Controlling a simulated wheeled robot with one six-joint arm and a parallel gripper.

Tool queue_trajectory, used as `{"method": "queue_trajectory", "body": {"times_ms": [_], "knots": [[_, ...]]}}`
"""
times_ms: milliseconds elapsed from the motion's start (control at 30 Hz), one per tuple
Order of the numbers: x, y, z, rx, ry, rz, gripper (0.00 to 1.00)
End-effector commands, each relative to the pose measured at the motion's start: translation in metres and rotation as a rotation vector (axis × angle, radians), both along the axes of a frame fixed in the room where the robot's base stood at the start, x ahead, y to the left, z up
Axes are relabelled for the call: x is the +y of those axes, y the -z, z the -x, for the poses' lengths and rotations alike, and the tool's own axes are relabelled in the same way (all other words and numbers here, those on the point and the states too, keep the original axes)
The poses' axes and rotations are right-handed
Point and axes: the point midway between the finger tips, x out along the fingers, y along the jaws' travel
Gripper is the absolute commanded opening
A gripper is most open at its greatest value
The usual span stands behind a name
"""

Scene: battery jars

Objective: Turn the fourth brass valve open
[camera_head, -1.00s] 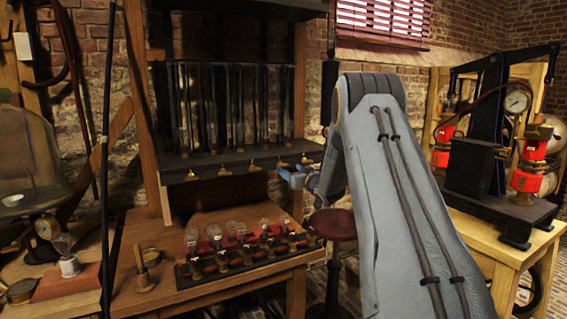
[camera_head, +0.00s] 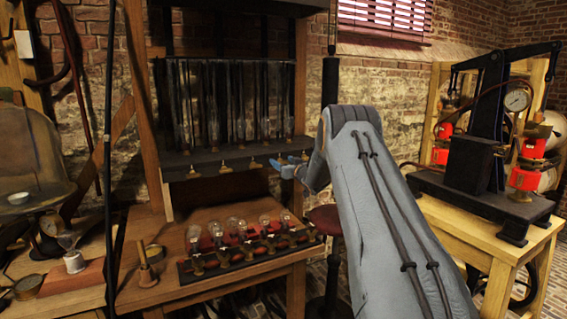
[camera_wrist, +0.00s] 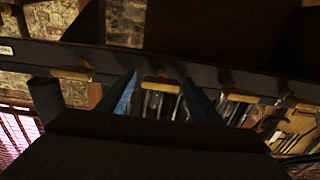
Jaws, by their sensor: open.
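A row of brass valves runs along the front edge of a dark shelf (camera_head: 235,156) in the head view. The fourth brass valve from the left (camera_head: 280,162) is just behind my gripper (camera_head: 287,169), whose blue fingertips point toward the shelf. In the wrist view, my gripper (camera_wrist: 163,98) is open, and the fourth valve's brass handle (camera_wrist: 160,83) lies across the gap between its two fingers. I cannot tell whether the fingers touch it. The fifth valve (camera_wrist: 72,74) and third valve (camera_wrist: 242,96) show on either side, outside the fingers.
Glass jars (camera_head: 215,105) stand in the rack on the shelf. Below, a wooden bench holds a row of small bulbs (camera_head: 240,228) on a dark strip. A red stool (camera_head: 325,217) is beneath my arm. A table with a pump and gauge (camera_head: 517,100) stands at right.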

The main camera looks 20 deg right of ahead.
Motion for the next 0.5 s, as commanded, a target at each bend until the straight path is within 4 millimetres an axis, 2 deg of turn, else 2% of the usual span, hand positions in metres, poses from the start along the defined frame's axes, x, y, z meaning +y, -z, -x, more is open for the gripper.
{"method": "queue_trajectory", "body": {"times_ms": [67,300,500], "knots": [[0.0,0.0,0.0001,0.0,0.0,0.0,0.59],[-0.0002,0.0,0.0003,0.0,0.0,0.0,0.19],[-0.0002,0.0001,0.0002,0.0,0.0,0.011,0.18]]}}
